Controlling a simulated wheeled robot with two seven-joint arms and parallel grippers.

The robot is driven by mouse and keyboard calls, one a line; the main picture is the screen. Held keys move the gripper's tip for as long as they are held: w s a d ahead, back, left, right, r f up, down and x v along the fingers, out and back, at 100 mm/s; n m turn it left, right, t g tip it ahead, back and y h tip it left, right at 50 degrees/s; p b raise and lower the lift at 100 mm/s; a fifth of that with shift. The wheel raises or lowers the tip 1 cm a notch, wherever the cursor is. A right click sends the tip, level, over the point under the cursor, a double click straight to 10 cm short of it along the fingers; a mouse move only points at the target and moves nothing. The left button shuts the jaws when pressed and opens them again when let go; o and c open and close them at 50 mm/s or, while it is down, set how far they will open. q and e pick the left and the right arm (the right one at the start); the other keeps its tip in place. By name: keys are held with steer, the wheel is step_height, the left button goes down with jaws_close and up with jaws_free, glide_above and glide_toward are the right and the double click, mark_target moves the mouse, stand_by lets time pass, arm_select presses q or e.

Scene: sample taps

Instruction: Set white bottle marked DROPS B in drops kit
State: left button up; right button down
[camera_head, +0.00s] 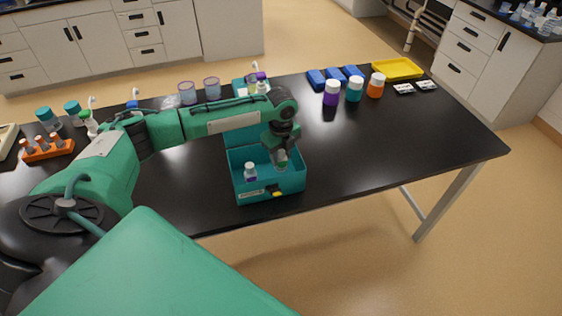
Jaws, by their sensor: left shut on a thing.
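The teal drops kit (290,184) stands open near the front edge of the black table, its lid raised at the back. A small white bottle with a purple-blue label (250,173) stands inside at the left. My left gripper (281,153) points down into the right half of the kit. It is shut on a small white bottle (282,166), which is partly hidden by the fingers and low inside the kit. Its label is too small to read, and I cannot tell whether it touches the kit floor. My right gripper is not in view.
Purple, teal and orange jars (355,90) stand behind right, near blue blocks (336,76) and a yellow tray (398,69). An orange rack (46,149) is at the left. Several cups and bottles line the back. The table right of the kit is clear.

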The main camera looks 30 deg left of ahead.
mark_target(281, 163)
arm_select(q)
step_height(281, 163, down, 4)
steer(key=shift+p, duration=0.45)
steer(key=shift+f, duration=0.2)
steer(key=o, duration=1)
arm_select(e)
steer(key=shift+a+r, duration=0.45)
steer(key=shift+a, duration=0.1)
arm_select(q)
steer(key=shift+r, duration=0.15)
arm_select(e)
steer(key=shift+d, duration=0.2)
arm_select(q)
steer(key=shift+r, duration=0.2)
step_height(281, 163, up, 11)
steer(key=b, duration=0.3)
steer(key=shift+f, duration=0.2)
steer(key=shift+r, duration=0.5)
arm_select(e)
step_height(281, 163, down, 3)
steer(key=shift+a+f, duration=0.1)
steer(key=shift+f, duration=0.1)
